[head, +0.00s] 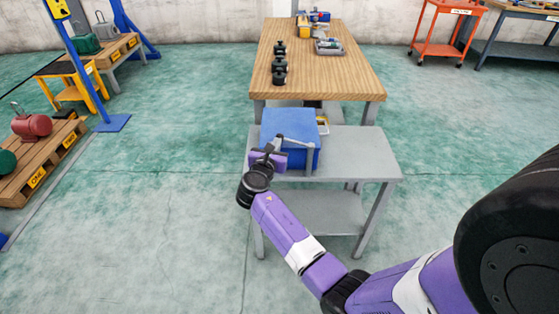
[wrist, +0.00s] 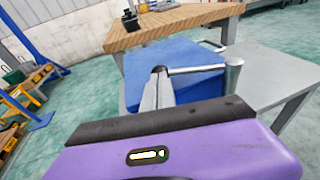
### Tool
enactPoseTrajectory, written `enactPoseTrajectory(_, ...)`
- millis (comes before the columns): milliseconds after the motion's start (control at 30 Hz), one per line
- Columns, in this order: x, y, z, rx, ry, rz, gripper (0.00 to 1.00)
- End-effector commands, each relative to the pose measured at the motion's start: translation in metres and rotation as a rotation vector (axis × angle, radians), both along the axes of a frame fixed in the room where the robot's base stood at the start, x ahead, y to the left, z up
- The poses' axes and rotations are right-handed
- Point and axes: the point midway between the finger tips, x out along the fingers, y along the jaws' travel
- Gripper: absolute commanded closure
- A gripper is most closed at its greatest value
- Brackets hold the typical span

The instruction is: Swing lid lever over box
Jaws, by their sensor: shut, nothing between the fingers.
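The blue box (head: 290,124) stands on the grey metal table, and its flat blue top also shows in the wrist view (wrist: 190,54). A grey lever bar (wrist: 197,69) runs from a short upright grey post (wrist: 233,76) leftward along the near side of the box. In the head view the post (head: 309,158) stands at the box's near right corner. My gripper (head: 270,150) is at the box's near left side, its fingers (wrist: 159,88) shut and empty at the bar's left end, by a dark round tip. Whether they touch the bar is unclear.
The grey table (head: 365,155) has free room right of the box. A wooden bench (head: 335,65) behind it holds several black parts (head: 279,65) and small trays. A blue hoist post (head: 75,65) and loaded pallets stand at the left.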

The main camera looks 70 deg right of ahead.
Motion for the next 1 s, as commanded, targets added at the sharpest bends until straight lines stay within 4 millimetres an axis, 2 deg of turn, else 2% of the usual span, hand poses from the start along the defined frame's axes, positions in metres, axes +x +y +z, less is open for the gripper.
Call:
enactPoseTrajectory(33,0.006,-0.005,-0.002,-0.003,-0.002,-0.043,1.0)
enactPoseTrajectory(200,0.01,-0.024,-0.002,-0.001,-0.002,-0.207,1.0)
enactPoseTrajectory(500,0.009,-0.052,-0.002,-0.001,0.0,-0.462,1.0)
enactPoseTrajectory(833,0.004,-0.072,0.0,0.001,0.003,-0.64,1.0)
enactPoseTrajectory(1000,0.001,-0.08,-0.001,0.001,0.0,-0.659,1.0)
